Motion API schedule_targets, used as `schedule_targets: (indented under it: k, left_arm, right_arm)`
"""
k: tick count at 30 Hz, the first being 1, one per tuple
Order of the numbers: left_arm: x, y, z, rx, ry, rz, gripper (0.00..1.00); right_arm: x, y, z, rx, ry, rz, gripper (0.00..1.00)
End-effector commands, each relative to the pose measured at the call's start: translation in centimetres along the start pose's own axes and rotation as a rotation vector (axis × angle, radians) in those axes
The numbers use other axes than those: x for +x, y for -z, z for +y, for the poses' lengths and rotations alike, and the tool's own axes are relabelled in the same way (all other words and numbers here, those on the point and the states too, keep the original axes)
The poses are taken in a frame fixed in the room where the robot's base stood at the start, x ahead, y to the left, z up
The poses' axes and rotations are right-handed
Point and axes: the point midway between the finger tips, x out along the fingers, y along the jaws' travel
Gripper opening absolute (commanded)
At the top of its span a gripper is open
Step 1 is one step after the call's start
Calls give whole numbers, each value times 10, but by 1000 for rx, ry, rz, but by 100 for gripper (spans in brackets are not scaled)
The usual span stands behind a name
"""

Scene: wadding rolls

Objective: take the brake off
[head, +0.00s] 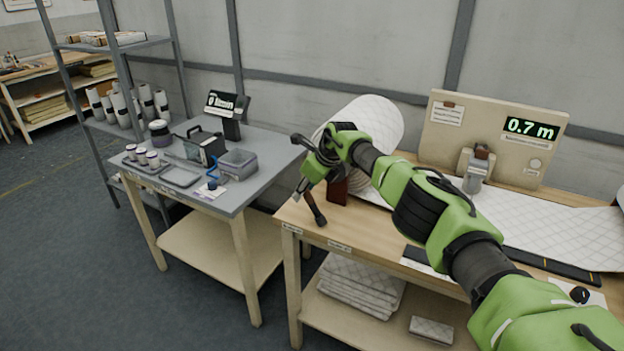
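A large white quilted wadding roll (386,117) sits at the left end of the wooden bench (345,224), partly behind my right arm. In front of it stand a reddish-brown block (338,193) and a dark lever-like handle (316,210), which slants down toward the bench's front left corner. I cannot tell for sure whether this is the brake or how it is set. My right gripper (300,167) is just above and left of the handle, its fingers spread apart with nothing visible between them. Contact with the handle is unclear. My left gripper is out of view.
A beige panel (455,135) with a "0.7 m" display stands behind the bench. Wadding (545,225) lies flat at the right. Left, a grey-topped table (240,195) holds trays, jars and a dark box. Folded wadding (360,285) lies on the lower shelf.

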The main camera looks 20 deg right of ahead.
Motion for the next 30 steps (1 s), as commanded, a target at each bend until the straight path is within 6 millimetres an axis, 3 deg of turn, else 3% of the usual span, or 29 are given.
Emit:
schedule_targets:
  k: [8,22,30]
  left_arm:
    - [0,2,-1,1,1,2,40]
    - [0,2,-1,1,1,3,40]
    - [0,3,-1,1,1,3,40]
  right_arm:
    - [-25,1,0,-2,1,0,34]
    - [-99,0,0,-1,2,1,34]
    - [-114,1,0,0,0,3,34]
